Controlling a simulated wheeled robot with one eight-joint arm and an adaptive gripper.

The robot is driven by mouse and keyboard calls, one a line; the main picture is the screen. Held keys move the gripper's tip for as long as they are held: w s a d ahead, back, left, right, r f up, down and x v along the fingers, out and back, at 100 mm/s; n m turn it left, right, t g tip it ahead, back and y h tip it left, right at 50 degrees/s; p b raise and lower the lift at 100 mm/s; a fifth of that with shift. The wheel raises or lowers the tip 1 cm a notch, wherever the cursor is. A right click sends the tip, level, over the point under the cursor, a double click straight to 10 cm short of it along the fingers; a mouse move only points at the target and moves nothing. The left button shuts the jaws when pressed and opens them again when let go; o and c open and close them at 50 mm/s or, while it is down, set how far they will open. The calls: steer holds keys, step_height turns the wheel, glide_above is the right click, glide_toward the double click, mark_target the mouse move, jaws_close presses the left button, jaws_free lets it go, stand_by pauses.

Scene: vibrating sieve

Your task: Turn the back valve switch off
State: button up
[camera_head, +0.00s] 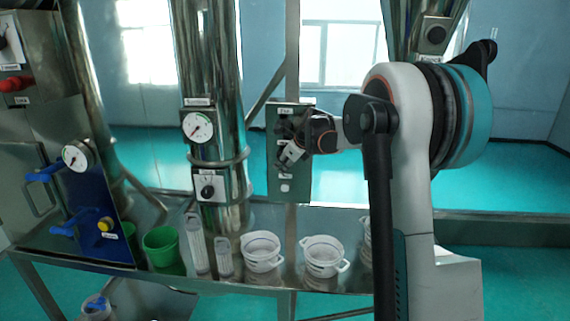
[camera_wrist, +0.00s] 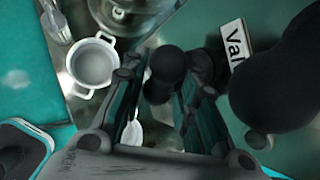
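The grey-green switch panel (camera_head: 287,188) stands upright in the middle of the head view, with small labels and dark switches. My gripper (camera_head: 290,150) is in front of its middle and hides part of it. In the wrist view my gripper (camera_wrist: 163,88) has its two fingers apart. A black rounded switch knob (camera_wrist: 168,62) shows between and just beyond the fingertips; contact cannot be told. A larger black knob (camera_wrist: 285,75) is at the right, near a white label (camera_wrist: 235,42) reading "Val", partly covered. I cannot read which switch is the back valve.
A steel column with a gauge (camera_head: 198,126) and a dial (camera_head: 208,190) stands left of the panel. White pots (camera_head: 262,252), (camera_head: 323,255), clear cylinders and a green cup (camera_head: 161,246) stand on the steel table below. Blue-handled valves (camera_head: 45,171) are at far left.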

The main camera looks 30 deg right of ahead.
steer(key=v, duration=1.2)
steer(key=shift+a, duration=0.1)
